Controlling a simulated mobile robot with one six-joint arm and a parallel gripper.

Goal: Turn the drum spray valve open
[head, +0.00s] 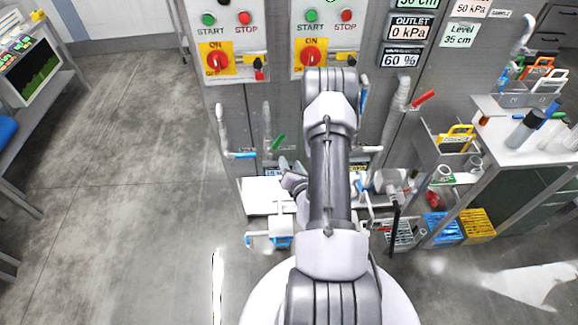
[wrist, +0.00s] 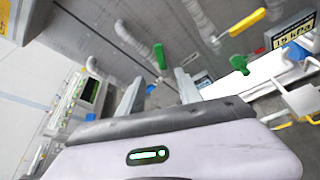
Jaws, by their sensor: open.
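I cannot tell which valve is the drum spray valve; the small labels near the handles are unreadable. In the head view, a green-handled valve (head: 279,142) and a blue-handled valve (head: 241,155) are on pipes low on the grey panel. My gripper (head: 288,165) is just below the green handle, partly hidden by my arm. In the wrist view, my gripper (wrist: 158,88) is open, with nothing seen between its fingers. One green handle (wrist: 160,56) lies beyond the fingertips. Another green handle (wrist: 239,64) and a yellow handle (wrist: 247,22) are to the right.
Above are two START/STOP panels with red-and-yellow switches (head: 217,60). A red-handled valve (head: 423,98) is right of my arm. Blue (head: 443,227) and yellow (head: 477,224) crates stand on the floor at right. The floor at left is clear (head: 120,190).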

